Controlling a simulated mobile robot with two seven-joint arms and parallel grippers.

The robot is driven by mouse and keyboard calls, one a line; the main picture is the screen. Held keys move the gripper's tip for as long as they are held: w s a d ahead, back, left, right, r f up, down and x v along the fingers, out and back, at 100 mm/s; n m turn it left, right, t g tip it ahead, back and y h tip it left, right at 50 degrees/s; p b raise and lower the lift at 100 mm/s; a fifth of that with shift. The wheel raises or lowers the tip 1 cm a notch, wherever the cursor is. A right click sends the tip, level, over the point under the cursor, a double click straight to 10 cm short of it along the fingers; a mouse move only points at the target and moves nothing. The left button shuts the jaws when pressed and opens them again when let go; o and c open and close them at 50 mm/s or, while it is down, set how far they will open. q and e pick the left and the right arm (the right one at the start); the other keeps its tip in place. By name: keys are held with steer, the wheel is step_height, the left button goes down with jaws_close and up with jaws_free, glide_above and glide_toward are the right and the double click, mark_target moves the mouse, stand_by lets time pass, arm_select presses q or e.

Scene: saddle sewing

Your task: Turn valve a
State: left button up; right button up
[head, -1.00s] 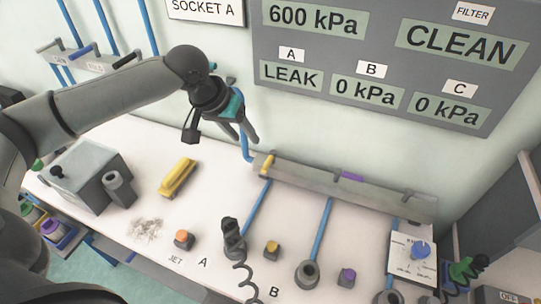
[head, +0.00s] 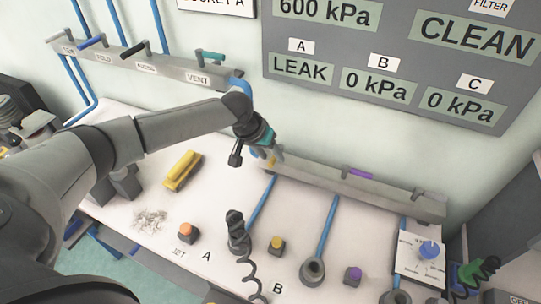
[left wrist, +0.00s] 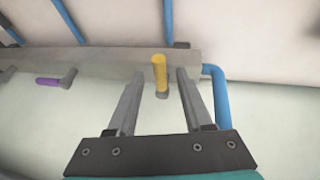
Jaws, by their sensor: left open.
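The yellow valve handle, apparently valve a, is at the left end of the lower grey manifold (head: 345,188) in the head view. My left gripper (head: 266,156) is over that end and largely hides the handle. In the left wrist view the yellow handle (left wrist: 159,72) stands out from the manifold (left wrist: 100,63), between the two open fingers of my left gripper (left wrist: 162,82). A gap shows on each side of the handle; whether the fingers reach its full depth is hard to tell. My right gripper is not in view.
A purple handle (head: 361,174) is further right on the manifold, and also shows in the left wrist view (left wrist: 48,82). Blue pipes (head: 328,225) run down to the table. The wall panel (head: 400,62) reads LEAK under A. A yellow block (head: 182,170) lies on the table (head: 150,190).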

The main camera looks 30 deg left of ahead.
arm_select(q)
steer(key=shift+w+f, duration=0.1)
steer(key=shift+f, duration=0.1)
jaws_close()
stand_by(0.3)
stand_by(1.1)
